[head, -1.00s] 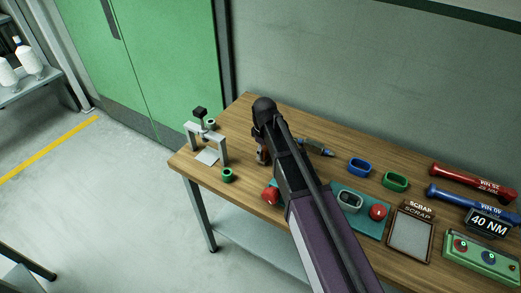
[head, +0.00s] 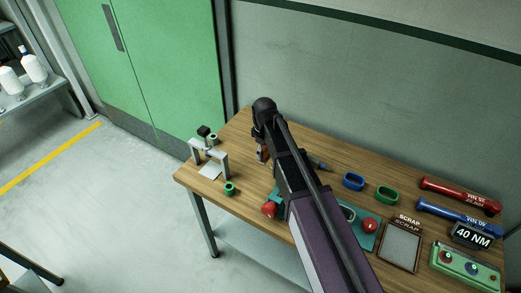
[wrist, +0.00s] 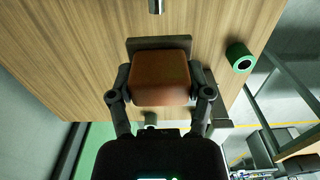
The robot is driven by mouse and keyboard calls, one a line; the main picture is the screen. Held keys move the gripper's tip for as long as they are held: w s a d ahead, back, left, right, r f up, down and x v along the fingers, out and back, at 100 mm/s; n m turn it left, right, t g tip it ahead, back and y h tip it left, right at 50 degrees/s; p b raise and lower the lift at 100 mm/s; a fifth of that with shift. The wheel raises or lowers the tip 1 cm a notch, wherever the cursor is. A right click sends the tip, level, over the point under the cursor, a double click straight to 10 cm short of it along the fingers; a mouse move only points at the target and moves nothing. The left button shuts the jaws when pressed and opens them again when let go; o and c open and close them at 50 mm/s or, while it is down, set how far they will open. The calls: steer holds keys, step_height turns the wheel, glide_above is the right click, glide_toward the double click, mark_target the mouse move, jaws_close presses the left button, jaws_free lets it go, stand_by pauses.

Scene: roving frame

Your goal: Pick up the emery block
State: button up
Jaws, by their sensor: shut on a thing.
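The emery block appears as an orange-brown block (wrist: 160,84) between the two fingers of my gripper (wrist: 160,74) in the wrist view. The fingers press on its left and right sides, so my gripper is shut on it. A dark grey flat piece (wrist: 158,43) shows just beyond the block; I cannot tell whether it belongs to it. In the head view my gripper (head: 263,148) is over the left part of the bench, mostly hidden by my arm, with only a sliver of orange showing.
The wooden bench (head: 235,145) carries a small grey press (head: 210,155) and a green ring (head: 230,188) at left. A blue ring (head: 353,181), a green ring (head: 387,195), a scrap tray (head: 402,247) and red and blue torque wrenches (head: 460,195) lie right. My arm covers the middle.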

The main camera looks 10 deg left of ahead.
stand_by(0.6)
steer(key=o, duration=0.6)
steer(key=c, duration=0.4)
steer(key=shift+s, duration=0.1)
